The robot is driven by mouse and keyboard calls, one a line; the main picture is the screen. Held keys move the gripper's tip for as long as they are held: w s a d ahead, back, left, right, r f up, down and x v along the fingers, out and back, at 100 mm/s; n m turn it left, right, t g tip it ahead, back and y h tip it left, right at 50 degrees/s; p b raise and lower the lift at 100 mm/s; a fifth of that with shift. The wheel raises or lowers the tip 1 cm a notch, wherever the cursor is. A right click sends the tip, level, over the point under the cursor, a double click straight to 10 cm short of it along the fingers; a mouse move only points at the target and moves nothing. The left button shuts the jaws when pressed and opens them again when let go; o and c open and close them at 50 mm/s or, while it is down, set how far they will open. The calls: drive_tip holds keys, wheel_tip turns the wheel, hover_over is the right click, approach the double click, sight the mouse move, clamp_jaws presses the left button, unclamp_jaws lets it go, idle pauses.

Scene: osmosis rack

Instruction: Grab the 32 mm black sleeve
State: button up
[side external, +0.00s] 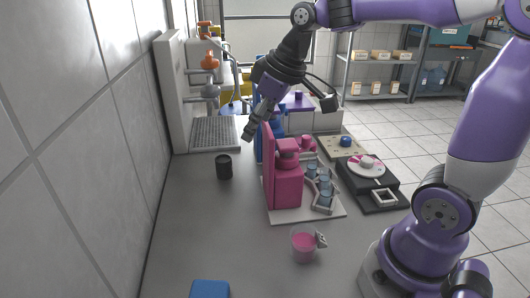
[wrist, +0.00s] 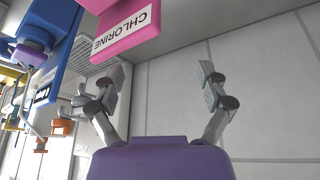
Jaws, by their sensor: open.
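The black sleeve (side external: 223,167) is a short dark cylinder standing upright on the grey bench, left of the pink unit in the side external view. My gripper (side external: 249,131) is above the bench, up and to the right of the sleeve, and apart from it. In the wrist view my gripper (wrist: 163,88) has its two fingers wide apart with nothing between them. The sleeve is not visible in the wrist view.
A pink unit (side external: 284,188) stands right of the sleeve; its chlorine label (wrist: 122,30) shows in the wrist view. A pink cup (side external: 303,245) and a blue block (side external: 210,289) are nearer the camera. A tiled wall (side external: 95,130) bounds the left. Bench around the sleeve is clear.

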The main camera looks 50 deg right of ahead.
sight(227, 158)
drive_tip(key=w+d+f+n, duration=0.1)
drive_tip(key=w+d+f, duration=0.1)
drive_tip(key=w+f, duration=0.2)
drive_tip(key=w+d+f+n+y, duration=0.1)
drive_tip(key=w+f, duration=0.3)
drive_tip(key=w, duration=0.1)
drive_tip(key=w+d+f+n+g, duration=0.1)
drive_tip(key=w+d+f, duration=0.1)
drive_tip(key=w+f, duration=0.2)
drive_tip(key=shift+w+d+f+n+y, duration=0.25)
drive_tip(key=shift+d+f+n+y, duration=0.05)
drive_tip(key=shift+f+n, duration=0.1)
drive_tip(key=x, duration=0.6)
drive_tip(key=shift+s+d, duration=0.15)
drive_tip(key=shift+d, duration=0.05)
drive_tip(key=c, duration=1.2)
